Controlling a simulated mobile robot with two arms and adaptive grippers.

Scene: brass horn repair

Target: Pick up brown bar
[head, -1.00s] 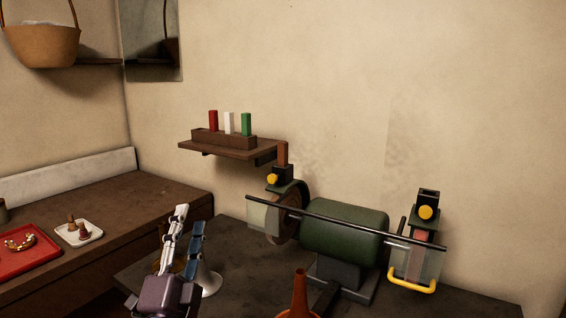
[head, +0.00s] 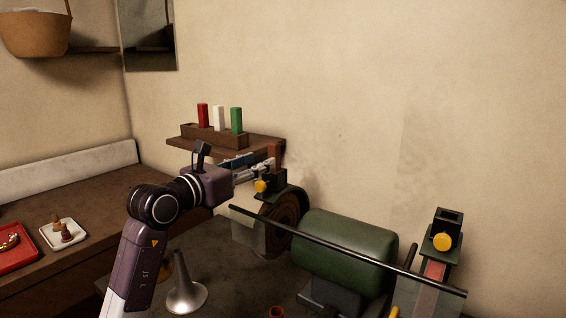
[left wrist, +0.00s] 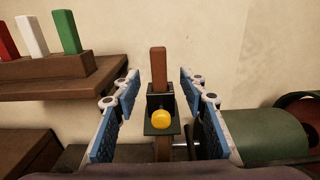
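The brown bar (head: 275,153) stands upright in a black holder (head: 271,180) with a yellow knob, above the left wheel of the grinder. In the left wrist view the bar (left wrist: 158,68) rises from the holder, centred between the fingers. My left gripper (left wrist: 159,100) is open, with one blue-padded finger on each side and visible gaps to the bar. In the head view my left gripper (head: 262,163) reaches in from the left at the bar's height. My right gripper is not in view.
A wall shelf (head: 190,146) with a rack of red, white and green bars is left of the holder. The green grinder (head: 345,248) with a long black rod fills the right. A metal cone (head: 183,285) stands on the bench below my left arm.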

